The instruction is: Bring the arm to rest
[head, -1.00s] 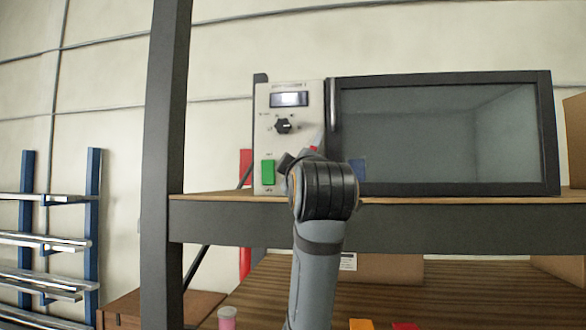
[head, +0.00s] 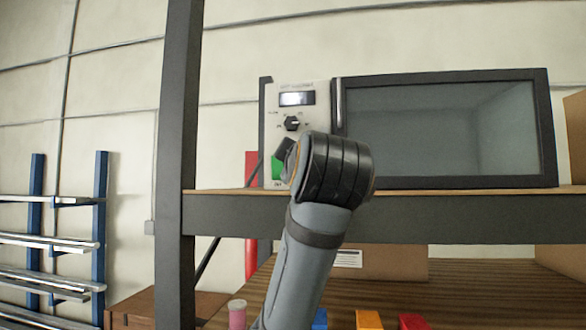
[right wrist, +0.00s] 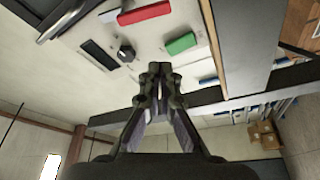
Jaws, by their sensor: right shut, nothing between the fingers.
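My right arm (head: 305,265) rises from the bottom of the head view, its black wrist joint (head: 335,170) in front of the oven's lower left. The gripper is mostly hidden behind that joint in the head view. In the right wrist view my right gripper (right wrist: 154,85) has its fingers together, with nothing between them. It is in front of the control panel, apart from the green button (right wrist: 181,43), red button (right wrist: 145,13) and black knob (right wrist: 126,53) in that picture. The oven (head: 440,130) has its dark door shut. My left gripper is not in view.
The oven stands on a shelf (head: 450,215) with a dark upright post (head: 178,150) to its left. Below are a pink-bodied jar (head: 237,316), an orange block (head: 368,320), a red block (head: 412,321) and a cardboard box (head: 385,263). A blue rack (head: 100,215) holds metal bars at left.

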